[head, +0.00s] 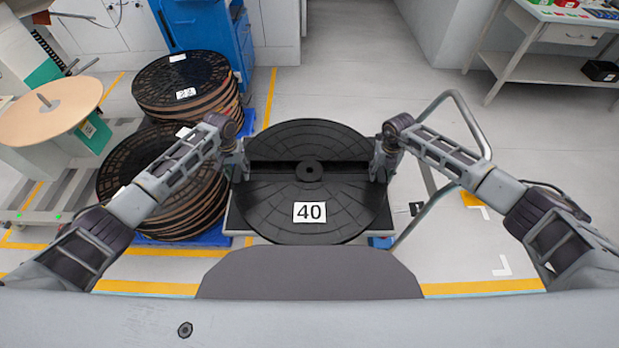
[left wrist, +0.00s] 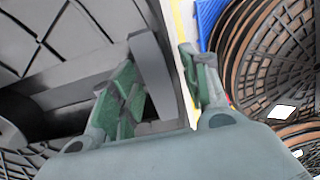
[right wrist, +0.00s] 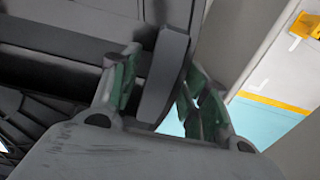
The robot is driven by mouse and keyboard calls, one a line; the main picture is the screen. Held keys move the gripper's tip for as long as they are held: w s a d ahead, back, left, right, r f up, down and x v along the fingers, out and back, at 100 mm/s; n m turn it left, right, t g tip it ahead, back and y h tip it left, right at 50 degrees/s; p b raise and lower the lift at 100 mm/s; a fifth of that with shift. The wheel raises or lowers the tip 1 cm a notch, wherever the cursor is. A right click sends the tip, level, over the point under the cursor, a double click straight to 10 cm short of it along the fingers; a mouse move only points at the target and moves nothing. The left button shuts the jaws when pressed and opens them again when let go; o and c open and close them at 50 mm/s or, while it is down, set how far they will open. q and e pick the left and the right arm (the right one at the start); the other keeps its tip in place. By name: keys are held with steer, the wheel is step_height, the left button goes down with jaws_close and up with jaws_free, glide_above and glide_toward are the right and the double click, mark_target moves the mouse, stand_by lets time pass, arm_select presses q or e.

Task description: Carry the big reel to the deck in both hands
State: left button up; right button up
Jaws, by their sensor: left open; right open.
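The big reel (head: 309,200) is a black disc with a white label "40" and a hub in its middle. It lies flat on a cart (head: 233,222) in front of me. My left gripper (head: 238,168) is at its left rim, and my right gripper (head: 381,168) is at its right rim. In the left wrist view, the open green-padded fingers (left wrist: 165,90) stand on either side of a grey upright edge piece. The right wrist view shows the open fingers (right wrist: 162,95) likewise around a similar piece. Contact cannot be told. I cannot tell which thing is the deck.
Stacks of dark reels (head: 185,85) stand on blue pallets at the left. A machine with a pale disc and spindle (head: 50,112) is at the far left. A curved metal handle (head: 468,115) rises at the right. A workbench (head: 560,40) stands back right; floor before it is clear.

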arm_select(q)
step_height(320, 180, up, 12)
stand_by(0.7)
stand_by(0.4)
arm_select(e)
step_height(320, 180, up, 12)
stand_by(0.7)
arm_select(q)
steer(key=shift+f, duration=0.1)
arm_select(e)
steer(key=shift+s, duration=0.1)
stand_by(0.4)
